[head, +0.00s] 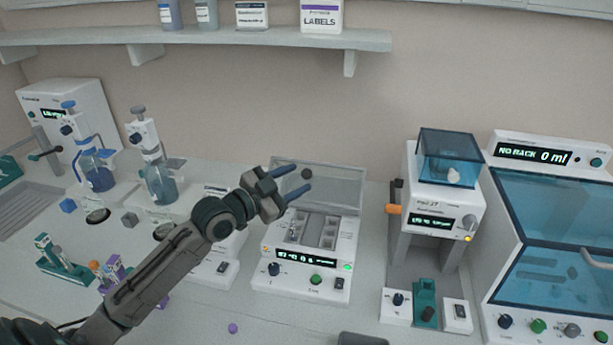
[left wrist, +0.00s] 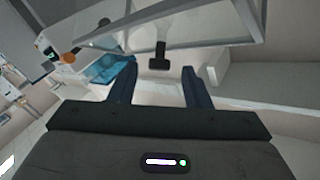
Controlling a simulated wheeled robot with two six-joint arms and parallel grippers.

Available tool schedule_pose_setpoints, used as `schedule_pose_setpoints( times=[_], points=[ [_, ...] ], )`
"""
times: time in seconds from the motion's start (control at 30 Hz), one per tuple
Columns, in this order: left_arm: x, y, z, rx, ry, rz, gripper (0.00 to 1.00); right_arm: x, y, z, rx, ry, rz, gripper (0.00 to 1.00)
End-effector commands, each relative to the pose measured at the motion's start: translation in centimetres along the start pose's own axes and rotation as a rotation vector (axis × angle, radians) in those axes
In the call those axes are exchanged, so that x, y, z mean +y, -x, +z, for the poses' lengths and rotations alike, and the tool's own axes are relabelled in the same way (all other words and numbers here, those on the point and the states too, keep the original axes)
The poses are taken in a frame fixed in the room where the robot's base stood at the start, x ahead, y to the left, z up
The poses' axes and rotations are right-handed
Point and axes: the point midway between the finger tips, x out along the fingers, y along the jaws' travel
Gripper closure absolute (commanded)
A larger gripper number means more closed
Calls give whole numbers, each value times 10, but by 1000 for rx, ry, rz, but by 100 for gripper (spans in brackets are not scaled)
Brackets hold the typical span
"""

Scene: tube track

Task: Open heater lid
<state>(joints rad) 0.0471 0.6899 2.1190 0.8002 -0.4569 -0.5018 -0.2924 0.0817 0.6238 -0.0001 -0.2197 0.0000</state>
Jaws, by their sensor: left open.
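The heater (head: 303,275) is a white block with a lit display, a few knobs and an open well area on top. Its clear lid (head: 340,186) stands raised at the back, tilted up from the wells. A dark knob (head: 307,173) sits on the lid. My left gripper (head: 300,178) is open in front of the lid, its two blue fingers on either side of the knob, with nothing gripped. In the left wrist view the dark knob (left wrist: 159,60) shows beyond and between the open fingers (left wrist: 158,88), below the lid's pale frame (left wrist: 185,40). My right gripper is not in view.
A white device with a blue clear box (head: 447,160) stands right of the heater, and a blue-windowed cabinet (head: 555,230) is farther right. A shelf (head: 200,38) runs above.

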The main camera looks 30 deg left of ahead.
Motion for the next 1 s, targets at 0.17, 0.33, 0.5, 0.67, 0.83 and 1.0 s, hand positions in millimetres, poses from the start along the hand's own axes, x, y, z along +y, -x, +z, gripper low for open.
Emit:
schedule_pose_setpoints(
  times=[0.17,0.33,0.5,0.67,0.83,1.0],
  points=[
    [-1,-21,-3,3,5,1,56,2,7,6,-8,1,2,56],
    [0,-34,-2,2,2,1,56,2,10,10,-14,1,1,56],
    [1,-40,-1,1,1,3,56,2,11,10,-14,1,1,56],
    [1,-41,-1,1,0,3,56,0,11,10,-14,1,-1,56],
    [1,-40,-1,1,0,3,68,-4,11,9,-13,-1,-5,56],
    [1,-40,-1,1,0,3,100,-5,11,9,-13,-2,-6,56]
  ],
)
